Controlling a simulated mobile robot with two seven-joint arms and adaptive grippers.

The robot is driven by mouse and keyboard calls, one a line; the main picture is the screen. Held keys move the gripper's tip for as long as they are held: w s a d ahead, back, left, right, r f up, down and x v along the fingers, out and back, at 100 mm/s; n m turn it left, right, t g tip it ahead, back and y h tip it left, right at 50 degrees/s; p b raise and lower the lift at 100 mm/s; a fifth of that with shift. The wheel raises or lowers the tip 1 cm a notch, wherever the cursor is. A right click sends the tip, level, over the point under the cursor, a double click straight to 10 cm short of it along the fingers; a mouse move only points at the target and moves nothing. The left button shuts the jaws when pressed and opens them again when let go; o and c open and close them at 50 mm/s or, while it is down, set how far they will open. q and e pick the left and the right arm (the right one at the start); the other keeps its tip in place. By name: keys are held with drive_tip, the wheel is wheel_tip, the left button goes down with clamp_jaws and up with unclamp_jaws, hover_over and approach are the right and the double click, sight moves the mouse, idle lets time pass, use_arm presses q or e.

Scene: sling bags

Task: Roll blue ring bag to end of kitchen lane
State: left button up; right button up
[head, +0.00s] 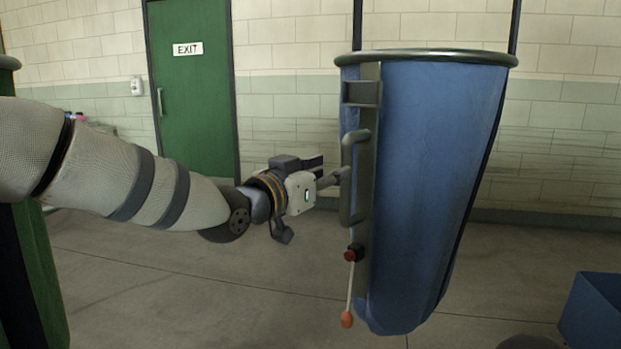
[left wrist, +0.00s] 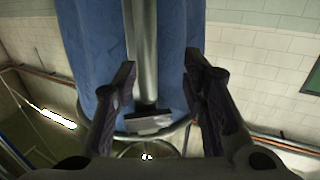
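The blue ring bag (head: 435,190) hangs open from a round metal ring (head: 430,57) in the head view. A grey plate with a vertical handle (head: 350,165) runs down its left side. My left gripper (head: 334,179) comes in from the left with its fingertips at the handle. In the left wrist view the two fingers (left wrist: 160,75) are spread, with a metal bar (left wrist: 145,45) between them and the blue bag (left wrist: 85,30) behind. I see a gap between the bar and the right finger. My right gripper is not in view.
A red knob (head: 354,253) with a cord and orange pull (head: 347,319) hangs below the handle. A green bag (head: 40,280) hangs at the left edge. A blue bin (head: 595,310) stands lower right. A green EXIT door (head: 192,100) is in the back wall.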

use_arm(q)
drive_tip(key=v, duration=0.7)
idle(0.6)
